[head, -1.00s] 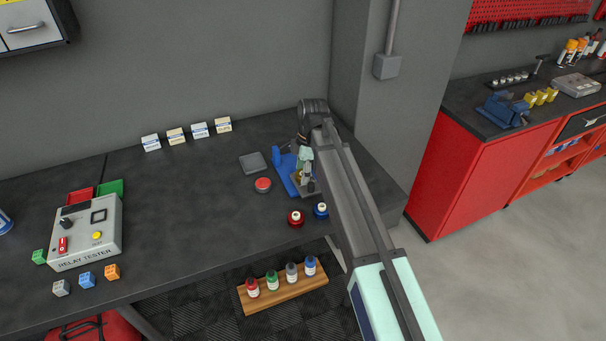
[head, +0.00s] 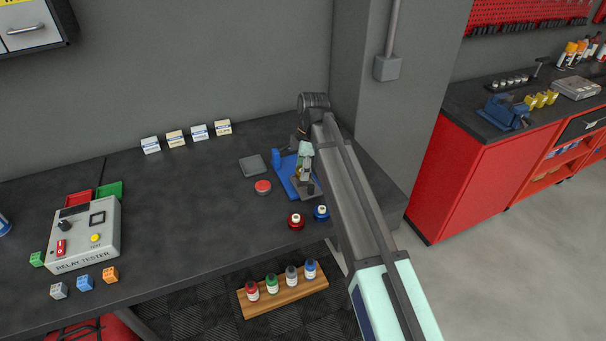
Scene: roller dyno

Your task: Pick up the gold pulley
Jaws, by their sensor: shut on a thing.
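My arm reaches over the dark workbench, and my gripper (head: 305,175) points down at the blue fixture (head: 284,174). The gripper is shut on a small gold piece, which I take to be the gold pulley (head: 297,172). Only a small part of it shows at the left of the fingers; the jaws and arm hide the rest. The pulley is over or on the fixture; I cannot tell whether it touches it.
A red round piece (head: 263,187) and a dark grey square pad (head: 252,166) lie left of the fixture. The relay tester (head: 87,235) stands at the left with small coloured cubes. Small boxes (head: 200,131) line the wall. The bench centre is clear. A wall pillar (head: 385,120) rises behind my arm.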

